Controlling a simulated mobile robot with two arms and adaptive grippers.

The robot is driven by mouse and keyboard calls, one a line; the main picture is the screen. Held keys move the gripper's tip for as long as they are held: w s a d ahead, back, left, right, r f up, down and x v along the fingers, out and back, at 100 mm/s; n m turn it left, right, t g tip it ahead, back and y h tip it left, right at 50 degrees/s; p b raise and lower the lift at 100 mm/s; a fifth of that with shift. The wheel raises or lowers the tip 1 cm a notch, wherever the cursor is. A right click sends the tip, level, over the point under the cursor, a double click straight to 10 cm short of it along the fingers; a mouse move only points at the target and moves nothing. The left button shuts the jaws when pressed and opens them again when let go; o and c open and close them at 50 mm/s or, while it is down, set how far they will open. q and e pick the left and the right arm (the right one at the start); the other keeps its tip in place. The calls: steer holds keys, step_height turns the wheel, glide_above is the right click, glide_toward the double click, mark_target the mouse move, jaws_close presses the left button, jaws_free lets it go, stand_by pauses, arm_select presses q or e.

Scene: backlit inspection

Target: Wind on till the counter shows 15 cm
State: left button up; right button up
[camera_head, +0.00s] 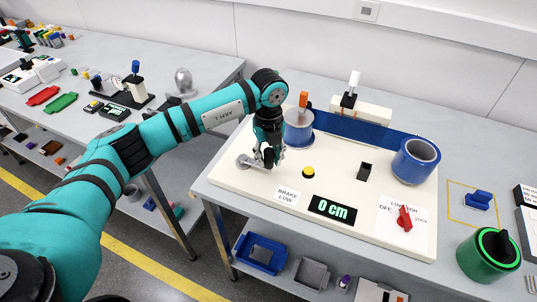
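The winding board (230,182) is a cream base on the right-hand table. Its counter (332,209) reads "0 cm". A grey metal crank (245,161) sits at the board's left front. My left gripper (268,158) points down at the crank's handle end; whether its fingers are shut on the handle is too small to tell. Behind it stands a spool (298,130) with an orange-topped peg. A blue band (362,131) runs from there to a blue roll (414,162) at the right. A red knob (404,217) is on a labelled plate. My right gripper is out of view.
A "BRAKE LOW" sign (287,194), yellow button (308,172) and dark block (364,171) are on the board. A green cylinder (487,262) and blue piece (478,199) stand to the right.

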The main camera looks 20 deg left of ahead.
arm_select(q)
steer(key=shift+c, duration=1.3)
steer(key=shift+s+a+p, duration=0.25)
steer(key=shift+s+p, duration=0.15)
steer(key=shift+s, duration=0.4)
steer(key=shift+s+a+p, duration=0.2)
steer(key=shift+s+p, duration=0.15)
steer(key=shift+s, duration=0.45)
steer(key=shift+s+a+p, duration=0.35)
steer(key=shift+s+a, duration=0.75)
steer(key=shift+s, duration=0.2)
steer(key=shift+a, duration=0.1)
